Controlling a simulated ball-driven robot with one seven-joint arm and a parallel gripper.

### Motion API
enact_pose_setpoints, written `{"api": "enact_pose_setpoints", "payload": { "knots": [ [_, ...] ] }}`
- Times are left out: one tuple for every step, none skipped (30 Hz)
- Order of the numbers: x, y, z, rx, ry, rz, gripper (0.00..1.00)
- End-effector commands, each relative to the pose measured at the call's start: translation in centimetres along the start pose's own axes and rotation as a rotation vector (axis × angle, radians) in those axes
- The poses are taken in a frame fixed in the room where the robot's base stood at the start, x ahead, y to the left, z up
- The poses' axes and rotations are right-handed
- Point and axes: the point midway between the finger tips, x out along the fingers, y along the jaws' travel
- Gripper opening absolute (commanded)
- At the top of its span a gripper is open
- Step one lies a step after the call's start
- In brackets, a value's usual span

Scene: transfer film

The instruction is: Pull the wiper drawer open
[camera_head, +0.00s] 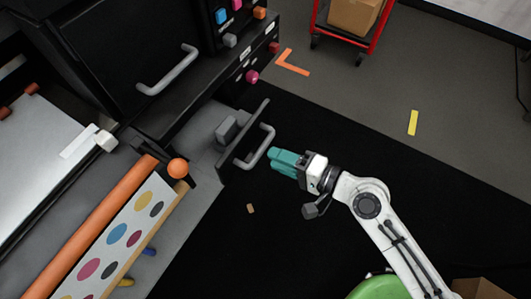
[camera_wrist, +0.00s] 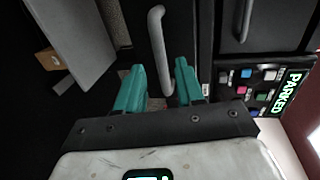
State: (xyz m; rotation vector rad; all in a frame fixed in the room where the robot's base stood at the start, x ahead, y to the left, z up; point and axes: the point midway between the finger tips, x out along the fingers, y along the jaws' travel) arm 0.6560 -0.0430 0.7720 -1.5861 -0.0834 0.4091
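The wiper drawer's dark front panel (camera_head: 247,133) stands out from the lower part of the machine, with a grey block (camera_head: 227,129) behind it. Its grey bar handle (camera_head: 264,150) faces my gripper (camera_head: 272,160). The handle (camera_wrist: 158,40) also shows upright in the wrist view, its lower end between the two teal fingers. My gripper (camera_wrist: 160,82) is open, with a clear gap between the fingers. The fingertips are close to the handle; I cannot tell whether they touch it. Nothing is held.
A larger handle (camera_head: 169,70) is on the black machine door above left. A roller with an orange knob (camera_head: 178,168) and a dotted print (camera_head: 120,235) are at lower left. A red cart (camera_head: 345,38) stands far back. A small brown piece (camera_head: 250,208) lies on the open dark floor.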

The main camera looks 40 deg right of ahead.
Motion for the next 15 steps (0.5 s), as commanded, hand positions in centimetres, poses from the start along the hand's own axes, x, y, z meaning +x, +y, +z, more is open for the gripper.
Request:
{"api": "enact_pose_setpoints", "payload": {
  "knots": [
    [-1.0,0.3,0.0,0.002,0.0,0.003,0.38],
    [-1.5,0.3,0.0,0.001,0.0,0.004,0.38],
    [-2.1,0.2,0.0,0.0,0.0,0.003,0.38],
    [-2.5,0.2,0.0,-0.001,-0.001,0.003,0.38],
    [-2.9,0.3,0.0,0.001,-0.001,0.003,0.38],
    [-3.4,0.2,0.0,0.001,0.0,0.002,0.38],
    [-3.7,0.2,0.0,0.0,0.0,0.002,0.38],
    [-3.9,0.2,0.0,0.001,-0.001,0.002,0.38],
    [-4.2,0.2,0.0,0.0,-0.001,0.002,0.38],
    [-4.3,0.1,0.0,0.0,-0.001,0.002,0.38],
    [-4.5,0.1,0.0,-0.001,-0.001,0.001,0.38],
    [-4.6,0.1,0.0,0.0,-0.001,0.001,0.38],
    [-4.7,0.1,0.0,0.0,-0.001,0.001,0.38],
    [-4.7,0.0,0.0,0.0,-0.001,0.001,0.38],
    [-4.8,0.0,0.0,0.0,-0.001,0.0,0.38]
  ]
}}
